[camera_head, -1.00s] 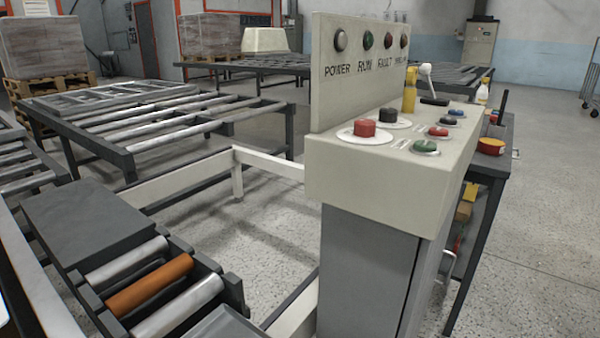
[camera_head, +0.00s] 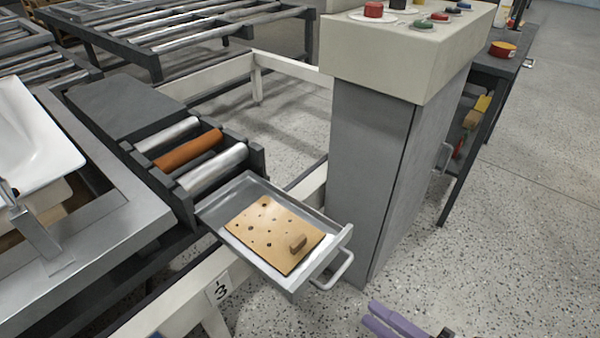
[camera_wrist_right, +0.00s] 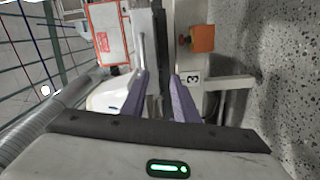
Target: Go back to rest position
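My right gripper (camera_head: 388,322) shows at the bottom edge of the head view, its purple fingers over the speckled floor, clear of the tray. In the right wrist view its two fingers (camera_wrist_right: 159,88) stand apart, with nothing seen held between them.
A white basin (camera_head: 35,140) is at left. Floor at right is clear.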

